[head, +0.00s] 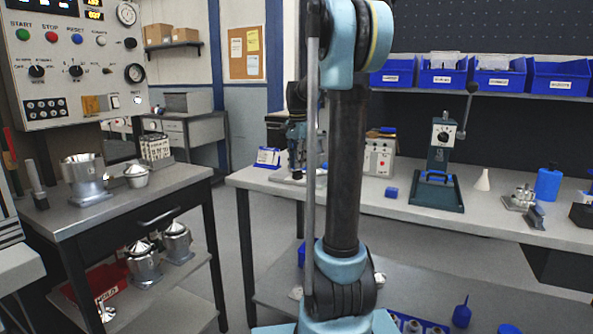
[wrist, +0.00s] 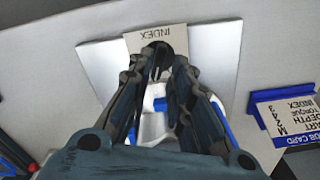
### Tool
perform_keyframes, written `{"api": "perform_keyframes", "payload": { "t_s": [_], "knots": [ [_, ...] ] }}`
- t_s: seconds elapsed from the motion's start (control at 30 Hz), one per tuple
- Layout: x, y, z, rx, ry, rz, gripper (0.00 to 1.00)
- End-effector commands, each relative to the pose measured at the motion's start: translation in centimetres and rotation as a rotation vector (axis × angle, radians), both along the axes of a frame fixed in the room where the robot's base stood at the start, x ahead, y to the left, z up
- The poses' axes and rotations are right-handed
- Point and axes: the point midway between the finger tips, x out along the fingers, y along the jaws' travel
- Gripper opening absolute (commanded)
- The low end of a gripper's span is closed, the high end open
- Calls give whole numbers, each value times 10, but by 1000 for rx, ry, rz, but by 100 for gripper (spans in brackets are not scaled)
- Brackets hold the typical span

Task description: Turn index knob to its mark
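In the wrist view a dark index knob (wrist: 156,53) stands by a pale label (wrist: 134,40) reading INDEX, upside down. My gripper (wrist: 165,69) reaches to it from below in the picture, its two fingers apart with the knob at their tips. I cannot tell if the fingertips touch it. The fingers hide much of the knob, and I see no pointer or mark. A job card (wrist: 285,117) in a blue holder is upside down at the right; its INDEX line seems to read 3. In the head view my gripper (head: 296,155) is low over the bench, partly behind my arm.
The card holder (head: 268,157) stands left of my gripper on the bench (head: 410,212). A grey control box (head: 379,158), a blue block (head: 391,192) and a teal press (head: 440,160) stand to the right. A metal cart (head: 135,205) with housings is at the left.

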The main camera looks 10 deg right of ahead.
Motion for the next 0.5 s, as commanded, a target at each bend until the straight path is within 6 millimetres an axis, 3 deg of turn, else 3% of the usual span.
{"api": "perform_keyframes", "payload": {
  "t_s": [0.3,0.5],
  "knots": [
    [1,0,58,1,1,0,19],
    [1,0,79,1,1,0,19]
  ]
}}
